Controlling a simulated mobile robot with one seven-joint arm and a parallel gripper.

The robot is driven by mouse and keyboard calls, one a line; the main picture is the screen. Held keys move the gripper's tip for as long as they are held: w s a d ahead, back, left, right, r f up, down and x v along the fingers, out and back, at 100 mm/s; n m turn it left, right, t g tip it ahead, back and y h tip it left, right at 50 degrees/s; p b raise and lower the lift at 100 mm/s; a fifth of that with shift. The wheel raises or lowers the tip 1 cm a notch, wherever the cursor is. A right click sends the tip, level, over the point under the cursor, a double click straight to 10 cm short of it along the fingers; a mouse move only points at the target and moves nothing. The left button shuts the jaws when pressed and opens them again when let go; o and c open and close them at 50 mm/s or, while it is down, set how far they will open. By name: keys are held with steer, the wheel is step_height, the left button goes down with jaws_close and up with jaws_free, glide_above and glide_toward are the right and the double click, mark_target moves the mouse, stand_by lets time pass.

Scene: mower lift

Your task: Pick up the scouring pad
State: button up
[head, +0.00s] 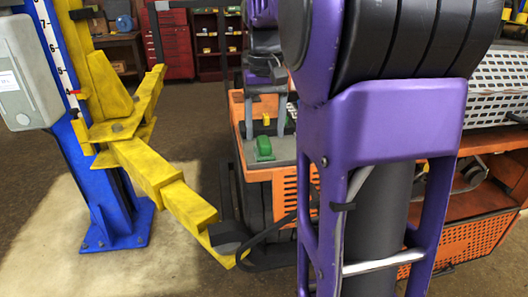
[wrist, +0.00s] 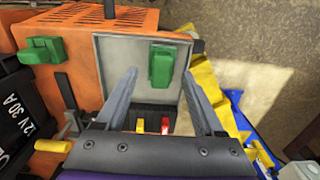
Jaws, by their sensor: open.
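A small green block (head: 264,148), which looks like the scouring pad, lies on the grey top panel (head: 285,150) of the orange machine. In the wrist view the green block (wrist: 162,66) shows on the light grey panel (wrist: 120,55), just beyond and between my fingertips. My gripper (wrist: 159,76) is open, with its two grey fingers spread apart and nothing held between them. In the head view my gripper (head: 265,130) points down above the panel, a little behind the block. I cannot tell its exact height above the panel.
Another green piece (wrist: 45,50) sits on the orange housing in the wrist view. Small yellow (wrist: 140,124) and red (wrist: 165,125) parts show in a dark recess between my fingers. A yellow lift arm (head: 160,175) on a blue post (head: 100,190) stands left of the machine.

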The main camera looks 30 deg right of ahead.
mark_target(264, 140)
steer(key=f, duration=0.4)
steer(key=shift+w+f+b, duration=0.1)
steer(key=shift+w+b, duration=0.15)
steer(key=shift+b, duration=0.1)
jaws_close()
step_height(264, 140, up, 10)
steer(key=shift+p, duration=1.2)
steer(key=shift+a, duration=0.1)
